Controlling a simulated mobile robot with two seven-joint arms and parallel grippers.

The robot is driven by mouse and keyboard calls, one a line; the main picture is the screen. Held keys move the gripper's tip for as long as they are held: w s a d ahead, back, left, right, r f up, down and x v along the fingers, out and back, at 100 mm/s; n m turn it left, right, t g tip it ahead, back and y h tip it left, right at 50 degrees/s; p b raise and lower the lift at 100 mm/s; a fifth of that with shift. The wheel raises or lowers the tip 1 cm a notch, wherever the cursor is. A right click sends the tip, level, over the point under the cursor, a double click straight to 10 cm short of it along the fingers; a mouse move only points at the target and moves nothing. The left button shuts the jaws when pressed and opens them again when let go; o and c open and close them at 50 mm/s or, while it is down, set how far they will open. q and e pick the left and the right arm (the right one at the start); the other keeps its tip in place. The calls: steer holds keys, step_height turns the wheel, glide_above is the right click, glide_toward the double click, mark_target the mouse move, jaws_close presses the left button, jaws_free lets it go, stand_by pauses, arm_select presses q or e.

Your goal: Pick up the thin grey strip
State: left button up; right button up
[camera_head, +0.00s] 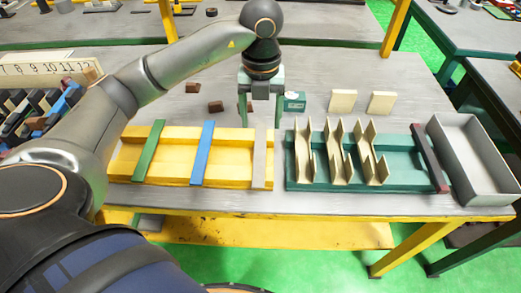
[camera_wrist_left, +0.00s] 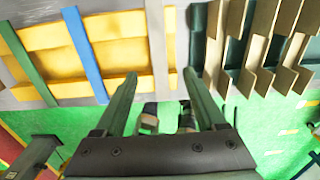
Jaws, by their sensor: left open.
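The thin grey strip (camera_head: 260,158) lies across the right end of the yellow tray (camera_head: 180,173), running front to back. My left gripper (camera_head: 261,121) is open and empty, pointing down above the strip's far end. In the left wrist view the grey strip (camera_wrist_left: 157,42) lies between the two open fingers (camera_wrist_left: 160,76) and appears apart from them. A green strip (camera_head: 149,150) and a blue strip (camera_head: 203,152) lie across the same tray, to the left. My right gripper is not in view.
A green tray (camera_head: 405,178) with upright wooden slotted pieces and a dark red strip (camera_head: 429,157) stands close on the right. A grey bin (camera_head: 475,150) is beyond it. A small green box (camera_head: 294,101), two pale blocks and dark brown blocks stand behind.

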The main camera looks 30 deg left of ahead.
mark_target(260, 152)
arm_select(q)
step_height(260, 152, down, 3)
steer(key=shift+f, duration=0.1)
steer(key=shift+s+f+p, duration=0.15)
steer(key=shift+f+p, duration=0.05)
steer(key=shift+f, duration=1.15)
steer(key=shift+s+f+p, duration=0.1)
steer(key=shift+f+p, duration=0.1)
steer(key=shift+f, duration=1.15)
steer(key=shift+c, duration=0.4)
jaws_close()
